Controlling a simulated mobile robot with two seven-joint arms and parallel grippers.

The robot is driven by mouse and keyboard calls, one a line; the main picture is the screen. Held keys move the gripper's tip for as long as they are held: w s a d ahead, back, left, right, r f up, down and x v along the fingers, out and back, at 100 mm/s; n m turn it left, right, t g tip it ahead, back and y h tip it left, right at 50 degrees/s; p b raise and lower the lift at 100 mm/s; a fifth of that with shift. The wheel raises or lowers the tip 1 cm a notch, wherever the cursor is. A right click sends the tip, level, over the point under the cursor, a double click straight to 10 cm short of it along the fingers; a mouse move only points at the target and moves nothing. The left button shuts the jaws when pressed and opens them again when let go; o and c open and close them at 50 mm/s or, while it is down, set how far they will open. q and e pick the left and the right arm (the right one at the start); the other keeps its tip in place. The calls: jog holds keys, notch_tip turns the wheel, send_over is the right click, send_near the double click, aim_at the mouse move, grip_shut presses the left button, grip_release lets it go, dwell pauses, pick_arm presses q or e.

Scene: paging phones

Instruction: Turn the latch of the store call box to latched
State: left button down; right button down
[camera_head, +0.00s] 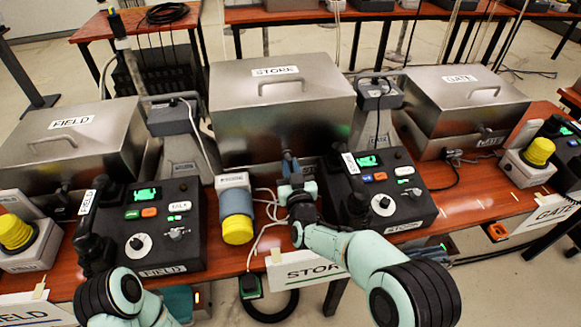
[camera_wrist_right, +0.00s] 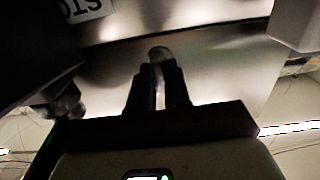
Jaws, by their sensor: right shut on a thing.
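The store call box (camera_head: 245,125) is a closed grey metal box labelled STORE at the middle of the table. My right gripper (camera_head: 288,160) is at its lower front face, with its fingers pointing at the box. In the right wrist view its fingers (camera_wrist_right: 160,88) are shut on a small rounded grey piece, the latch (camera_wrist_right: 160,53), in front of the metal face. The fingers hide most of the latch, so its turn cannot be read. My left arm comes in at the lower left, and its gripper is out of view.
The store phone console (camera_head: 410,215) and its black handset (camera_head: 351,164) stand right of my right arm. The field box (camera_head: 110,150) and gate box (camera_head: 450,95) flank the store box.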

jog(key=c, duration=1.1)
grip_release()
pick_arm(q)
jog(key=shift+s+d+r+g+p, duration=0.15)
jog(key=shift+s+d+r+p, duration=0.15)
jog(key=shift+s, duration=0.2)
jog(key=shift+s+d+r+g+p, duration=0.15)
jog(key=shift+s+d+r+p, duration=0.05)
jog(key=shift+s+r+p, duration=0.25)
pick_arm(e)
jog(key=s+d, duration=0.1)
jog(key=s, duration=0.7)
jog(key=s+d, duration=0.1)
jog(key=s, duration=0.4)
jog(key=shift+s+d, duration=0.1)
jog(key=shift+d, duration=0.25)
pick_arm(q)
jog(key=shift+s, duration=0.1)
